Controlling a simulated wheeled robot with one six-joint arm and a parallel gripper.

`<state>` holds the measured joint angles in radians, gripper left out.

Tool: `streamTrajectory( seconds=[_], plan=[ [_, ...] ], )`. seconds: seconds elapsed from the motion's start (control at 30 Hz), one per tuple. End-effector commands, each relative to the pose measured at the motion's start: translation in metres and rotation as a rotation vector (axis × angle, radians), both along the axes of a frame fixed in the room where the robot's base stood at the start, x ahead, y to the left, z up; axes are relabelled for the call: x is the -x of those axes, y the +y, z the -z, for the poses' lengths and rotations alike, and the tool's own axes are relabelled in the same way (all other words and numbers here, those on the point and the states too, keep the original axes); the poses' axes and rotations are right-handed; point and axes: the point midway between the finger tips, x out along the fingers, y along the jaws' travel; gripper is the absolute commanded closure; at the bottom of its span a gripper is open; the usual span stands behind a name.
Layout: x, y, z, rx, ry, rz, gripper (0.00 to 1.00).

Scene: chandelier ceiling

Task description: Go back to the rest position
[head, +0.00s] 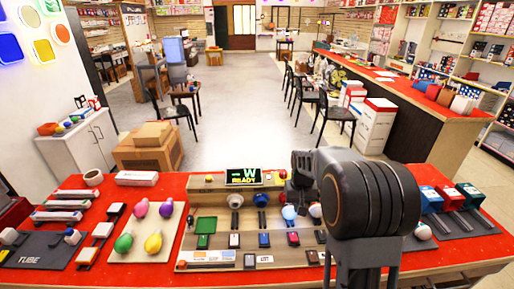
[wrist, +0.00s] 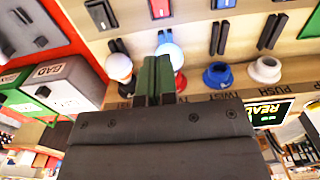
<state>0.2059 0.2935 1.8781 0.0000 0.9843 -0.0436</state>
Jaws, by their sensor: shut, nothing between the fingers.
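My gripper (wrist: 153,78) is shut and empty in the wrist view, its two dark fingers side by side over the wooden panel. A light blue bulb (wrist: 170,55) shows just beside the fingertips and a white bulb (wrist: 118,66) on the other side; I cannot tell whether the fingers touch either one. In the head view, the blue bulb (head: 289,213) and white bulb (head: 315,210) stand on the wooden panel (head: 222,222). My arm covers the panel's right side there and hides the fingertips.
The panel stands on a red table (head: 190,190) with a lit READY display (head: 243,176). A board with coloured bulbs (head: 120,245) lies to the left. Open floor (head: 240,120) lies beyond the table.

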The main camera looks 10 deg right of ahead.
Motion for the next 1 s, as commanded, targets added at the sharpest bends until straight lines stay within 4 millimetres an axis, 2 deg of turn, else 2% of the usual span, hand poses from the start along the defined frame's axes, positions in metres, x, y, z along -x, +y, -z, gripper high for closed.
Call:
streamTrajectory(
  seconds=[0.07,0.1,0.17,0.4,0.6,0.8,1.0],
  plan=[
    [0.004,0.001,0.005,-0.001,0.006,0.007,1.00],
    [0.010,0.002,0.011,-0.004,0.023,0.010,1.00],
    [0.025,0.006,0.010,-0.004,0.028,0.013,1.00],
    [0.089,0.040,-0.031,0.015,-0.075,-0.032,1.00],
    [0.138,0.064,-0.059,0.029,-0.202,-0.088,1.00],
    [0.164,0.078,-0.078,0.035,-0.312,-0.133,1.00],
    [0.169,0.084,-0.094,0.037,-0.382,-0.157,1.00]
  ],
)
